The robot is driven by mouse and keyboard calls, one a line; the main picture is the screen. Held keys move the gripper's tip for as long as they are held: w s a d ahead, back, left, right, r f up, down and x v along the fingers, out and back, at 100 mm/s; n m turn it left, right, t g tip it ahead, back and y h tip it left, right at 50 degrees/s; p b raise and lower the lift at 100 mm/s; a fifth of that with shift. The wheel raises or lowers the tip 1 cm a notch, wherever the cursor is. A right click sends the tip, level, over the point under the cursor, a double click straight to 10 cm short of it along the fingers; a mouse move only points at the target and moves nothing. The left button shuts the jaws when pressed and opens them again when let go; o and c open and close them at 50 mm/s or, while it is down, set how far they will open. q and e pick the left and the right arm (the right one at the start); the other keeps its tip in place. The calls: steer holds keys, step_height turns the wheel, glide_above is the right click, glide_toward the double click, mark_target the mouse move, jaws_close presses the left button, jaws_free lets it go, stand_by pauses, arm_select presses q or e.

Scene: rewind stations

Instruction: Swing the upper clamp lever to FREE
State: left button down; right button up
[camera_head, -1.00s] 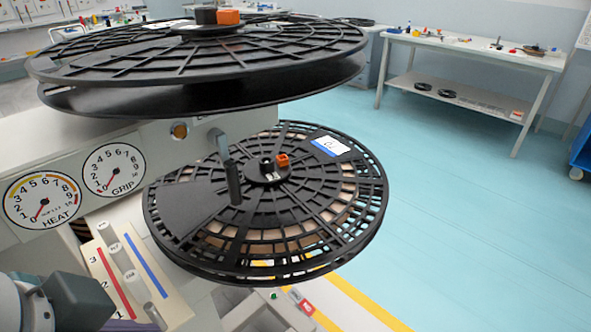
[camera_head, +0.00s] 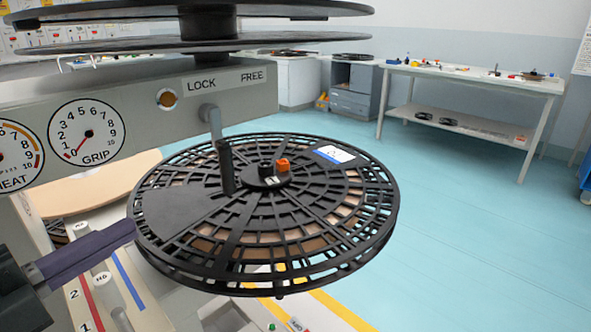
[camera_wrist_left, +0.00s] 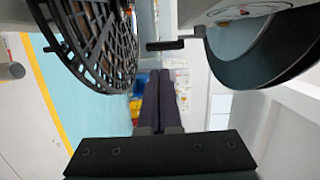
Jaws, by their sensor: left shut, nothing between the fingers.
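The lever has a grey arm (camera_head: 210,118) and a black upright handle (camera_head: 226,167). It hangs below the LOCK and FREE label (camera_head: 224,80), its handle in front of the lower reel (camera_head: 330,225). My left gripper (camera_head: 130,230) is shut and empty, left of the handle and apart from it, by the reel's near left edge. In the left wrist view its fingers (camera_wrist_left: 160,74) lie together. A black bar (camera_wrist_left: 165,45) there lies beyond the fingertips; I cannot tell for sure if it is this lever's handle. My right gripper is not in view.
The upper reel (camera_head: 100,45) overhangs the machine panel (camera_head: 140,105). The GRIP gauge (camera_head: 87,132) sits left of the label. Grey pegs beside red and blue stripes (camera_head: 130,278) stand below my left gripper. A workbench (camera_head: 470,80) stands far off across clear floor.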

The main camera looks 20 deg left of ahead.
mark_target(222, 175)
arm_select(q)
steer(key=shift+s+r, duration=0.1)
steer(key=shift+r, duration=0.05)
steer(key=w+d, duration=0.1)
steer(key=w, duration=0.3)
steer(key=w+b, duration=0.1)
steer(key=w, duration=0.4)
steer(key=w+d, duration=0.1)
steer(key=w, duration=0.3)
steer(key=shift+w+d+b, duration=0.3)
steer(key=shift+w+d, duration=0.05)
steer(key=shift+w, duration=0.05)
